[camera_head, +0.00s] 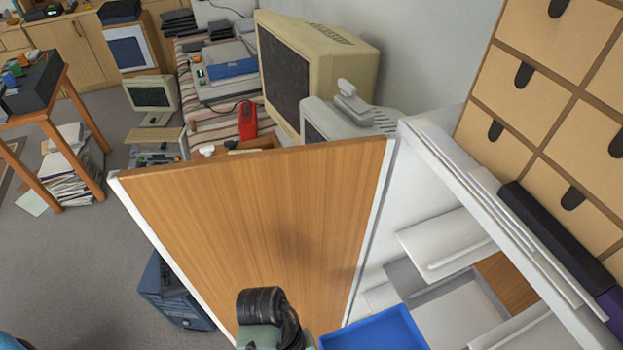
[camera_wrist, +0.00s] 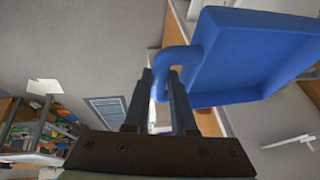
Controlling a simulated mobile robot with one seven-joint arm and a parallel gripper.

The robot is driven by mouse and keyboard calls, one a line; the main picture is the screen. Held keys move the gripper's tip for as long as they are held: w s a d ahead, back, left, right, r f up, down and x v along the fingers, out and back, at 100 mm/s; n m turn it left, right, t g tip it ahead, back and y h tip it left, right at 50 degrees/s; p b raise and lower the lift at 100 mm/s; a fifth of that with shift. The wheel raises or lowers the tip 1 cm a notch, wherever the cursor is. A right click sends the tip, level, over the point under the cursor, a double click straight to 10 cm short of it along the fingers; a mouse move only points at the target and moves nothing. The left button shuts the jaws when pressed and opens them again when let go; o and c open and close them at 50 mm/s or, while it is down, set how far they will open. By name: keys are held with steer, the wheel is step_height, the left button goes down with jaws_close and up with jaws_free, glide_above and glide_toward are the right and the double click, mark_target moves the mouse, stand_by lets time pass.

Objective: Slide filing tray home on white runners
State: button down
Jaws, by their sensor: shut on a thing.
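The blue filing tray (camera_head: 375,332) shows at the bottom of the head view, in front of the white cabinet opening, partly cut off by the frame. In the wrist view the tray (camera_wrist: 250,50) is large at upper right, tilted in the picture. My gripper (camera_wrist: 162,78) is shut on the tray's blue loop handle (camera_wrist: 180,60), with one dark finger on each side. In the head view the gripper is out of frame. Pale ledges (camera_head: 450,245) show inside the cabinet; I cannot tell which are the white runners. A white bar (camera_wrist: 288,143) shows at right in the wrist view.
A wood-grain door (camera_head: 250,215) with white edges stands open left of the cabinet opening, close to my arm. A dark roll (camera_head: 565,240) lies on the cabinet top (camera_head: 440,160), beside a cardboard drawer unit (camera_head: 535,90). A blue case (camera_head: 172,295) stands on the floor behind the door.

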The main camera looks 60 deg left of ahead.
step_height(320, 180, up, 14)
steer(key=p, duration=1.5)
steer(key=shift+a+p, duration=0.35)
steer(key=shift+p, duration=0.05)
steer(key=shift+s+f, duration=0.1)
steer(key=shift+f, duration=0.05)
steer(key=w+d+b, duration=0.2)
steer(key=w+b, duration=0.2)
steer(key=w, duration=0.6)
steer(key=w+d+b, duration=0.2)
steer(key=w+b, duration=0.3)
steer(key=w, duration=0.6)
steer(key=shift+w, duration=0.25)
stand_by(1.1)
steer(key=shift+w+d+f+b, duration=0.15)
steer(key=shift+w+b, duration=0.15)
steer(key=shift+w, duration=0.15)
stand_by(0.4)
steer(key=c, duration=0.7)
jaws_free()
